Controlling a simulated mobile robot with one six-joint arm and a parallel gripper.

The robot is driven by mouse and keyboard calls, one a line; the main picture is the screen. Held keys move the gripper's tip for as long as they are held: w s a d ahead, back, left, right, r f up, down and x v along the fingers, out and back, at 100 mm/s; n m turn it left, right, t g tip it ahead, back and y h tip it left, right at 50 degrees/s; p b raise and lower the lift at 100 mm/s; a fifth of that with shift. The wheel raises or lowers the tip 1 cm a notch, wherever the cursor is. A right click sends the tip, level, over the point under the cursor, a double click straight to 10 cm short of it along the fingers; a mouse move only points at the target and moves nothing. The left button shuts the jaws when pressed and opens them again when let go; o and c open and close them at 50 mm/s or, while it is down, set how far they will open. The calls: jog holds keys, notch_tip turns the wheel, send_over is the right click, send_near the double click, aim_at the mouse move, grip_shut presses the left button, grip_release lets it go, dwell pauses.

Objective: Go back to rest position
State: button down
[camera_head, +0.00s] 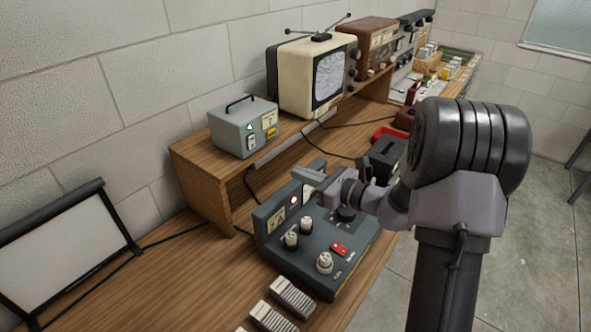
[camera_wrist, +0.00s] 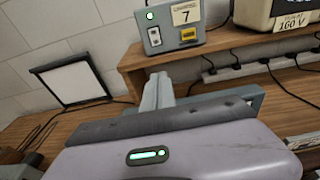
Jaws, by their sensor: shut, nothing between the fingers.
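My gripper (camera_head: 308,172) is above the back part of a dark grey control box (camera_head: 300,262) on the wooden bench. Its fingers are together and hold nothing. In the wrist view my gripper (camera_wrist: 158,92) points towards the shelf, with the fingers closed. My arm comes in from the right side of the head view and hides part of the bench behind it. The control box has white-topped knobs, a red switch and a small lit lamp. I cannot tell the exact gap between my gripper and the box.
A grey device (camera_head: 243,128) with a green light and an old television (camera_head: 318,75) stand on a raised wooden shelf (camera_head: 210,195). A white light panel (camera_head: 62,252) leans at the left. Ribbed grey blocks (camera_head: 291,297) lie in front. Cables cross the bench. Open floor is at right.

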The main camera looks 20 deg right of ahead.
dwell(0.3)
jog(key=s+a+r+n+g+b, duration=0.3)
jog(key=s+a+n+g, duration=0.6)
jog(key=s+a+n, duration=0.65)
jog(key=s+d+f+n+h+b, duration=0.1)
jog(key=s+d+n+h, duration=0.1)
jog(key=s, duration=0.6)
jog(key=s+d+f+n+t+h+b, duration=0.1)
jog(key=s+d+n+h, duration=0.1)
jog(key=s+n+h, duration=0.3)
jog(key=s+n, duration=0.2)
jog(key=s, duration=0.1)
jog(key=shift+b, duration=0.35)
